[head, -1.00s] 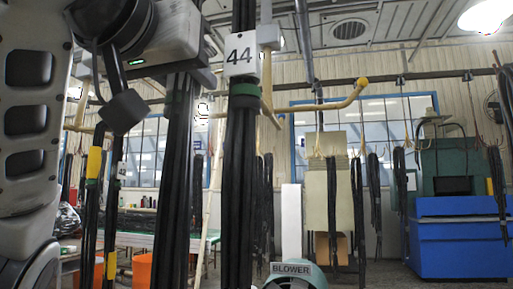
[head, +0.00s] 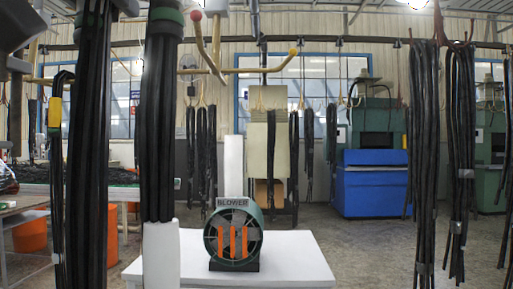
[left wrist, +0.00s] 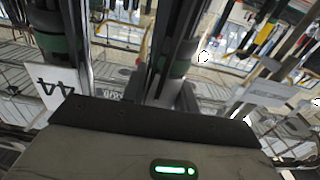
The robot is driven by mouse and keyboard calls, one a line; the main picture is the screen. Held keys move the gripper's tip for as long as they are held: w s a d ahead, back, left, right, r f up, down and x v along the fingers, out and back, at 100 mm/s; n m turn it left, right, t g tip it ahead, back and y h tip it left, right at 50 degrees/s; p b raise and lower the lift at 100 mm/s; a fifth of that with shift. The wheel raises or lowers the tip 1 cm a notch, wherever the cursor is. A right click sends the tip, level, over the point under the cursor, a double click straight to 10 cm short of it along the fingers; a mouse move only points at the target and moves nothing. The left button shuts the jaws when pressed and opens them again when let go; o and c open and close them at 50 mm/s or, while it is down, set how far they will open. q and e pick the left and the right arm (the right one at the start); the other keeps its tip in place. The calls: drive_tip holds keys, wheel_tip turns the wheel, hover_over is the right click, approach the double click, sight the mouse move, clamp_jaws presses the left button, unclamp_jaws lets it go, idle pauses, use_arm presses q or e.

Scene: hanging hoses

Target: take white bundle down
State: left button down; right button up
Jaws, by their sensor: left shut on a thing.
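Two thick black hose bundles hang close in front of me in the head view. The right one (head: 160,120) has a green band near its top, and a white block or sleeve (head: 161,257) shows at its lower end; I cannot tell whether they are joined. The left one (head: 90,160) runs out of the frame at the bottom. My left gripper (left wrist: 172,98) is shut on a black hose bundle with a green band (left wrist: 178,65) in the left wrist view. My right gripper is not visible.
A white table (head: 285,262) carries a green blower (head: 233,236) ahead. Yellow-tipped hooks (head: 265,68) stick out above. More hose bundles (head: 460,140) hang at the right. A blue cabinet (head: 372,185) stands behind. An orange bin (head: 30,236) is at the left.

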use_arm(q)
drive_tip(key=shift+s, duration=0.25)
drive_tip(key=w+a+f+n+y, duration=0.1)
drive_tip(key=w+a+f+y, duration=0.15)
drive_tip(key=w+f, duration=1.5)
wheel_tip(320, 180, down, 10)
drive_tip(key=a+f+n+p, duration=0.1)
drive_tip(key=a, duration=0.1)
drive_tip(key=s+f, duration=0.3)
drive_tip(key=f, duration=1.1)
drive_tip(key=s+d+f+m+h+p, duration=0.1)
drive_tip(key=s+d+f+h, duration=0.1)
drive_tip(key=s+f, duration=1)
drive_tip(key=shift+s+f+m, duration=0.2)
drive_tip(key=shift+s+m, duration=0.1)
drive_tip(key=shift+s, duration=0.25)
